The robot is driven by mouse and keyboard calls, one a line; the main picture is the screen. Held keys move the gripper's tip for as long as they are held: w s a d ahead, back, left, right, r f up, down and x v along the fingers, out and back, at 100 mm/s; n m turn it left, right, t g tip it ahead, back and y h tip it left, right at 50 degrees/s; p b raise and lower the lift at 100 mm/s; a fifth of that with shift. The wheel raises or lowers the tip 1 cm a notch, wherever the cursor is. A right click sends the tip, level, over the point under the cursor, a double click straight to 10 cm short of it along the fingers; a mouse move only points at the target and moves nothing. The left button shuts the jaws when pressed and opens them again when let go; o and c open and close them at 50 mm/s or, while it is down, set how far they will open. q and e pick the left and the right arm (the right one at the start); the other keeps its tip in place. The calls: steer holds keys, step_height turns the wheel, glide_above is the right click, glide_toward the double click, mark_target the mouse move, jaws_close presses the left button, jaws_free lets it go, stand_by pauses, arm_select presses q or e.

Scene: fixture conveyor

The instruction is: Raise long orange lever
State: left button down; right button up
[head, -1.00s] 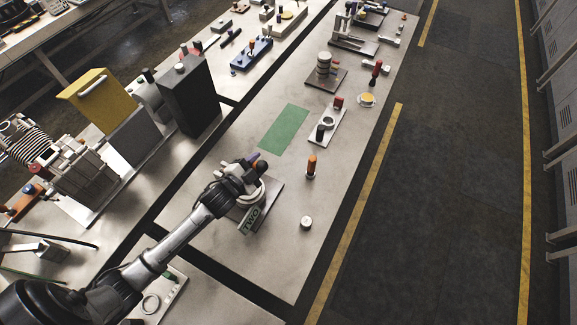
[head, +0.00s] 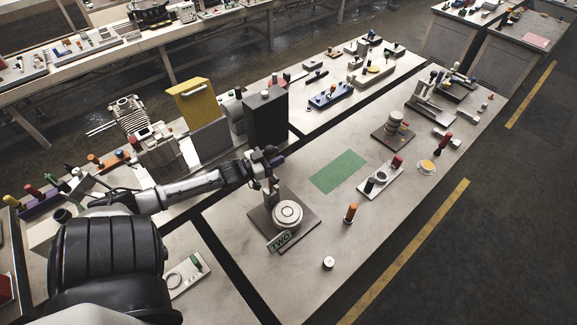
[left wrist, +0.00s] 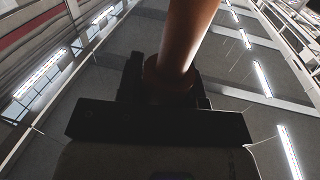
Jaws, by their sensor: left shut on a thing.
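The long orange lever (left wrist: 187,35) fills the top middle of the left wrist view as a thick, smooth orange-brown shaft with a collar at its lower end. My left gripper (left wrist: 168,95) is shut on it near that collar. My right gripper is not in view.
A green mat (head: 338,171) lies behind. A black box (head: 267,118) and yellow panel (head: 193,101) stand behind my left arm. The near-right tabletop is clear.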

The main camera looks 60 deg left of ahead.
arm_select(q)
steer(key=shift+s+a+n, duration=0.2)
steer(key=shift+a+n, duration=0.2)
steer(key=shift+a, duration=0.2)
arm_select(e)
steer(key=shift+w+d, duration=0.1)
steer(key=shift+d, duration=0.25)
arm_select(q)
steer(key=shift+f, duration=0.1)
steer(key=c, duration=0.8)
jaws_free()
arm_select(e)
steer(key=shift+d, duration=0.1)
arm_select(q)
steer(key=s, duration=0.4)
steer(key=s+b, duration=0.1)
steer(key=s, duration=0.4)
steer(key=s+d+b, duration=0.1)
steer(key=s, duration=0.3)
steer(key=shift+s, duration=0.35)
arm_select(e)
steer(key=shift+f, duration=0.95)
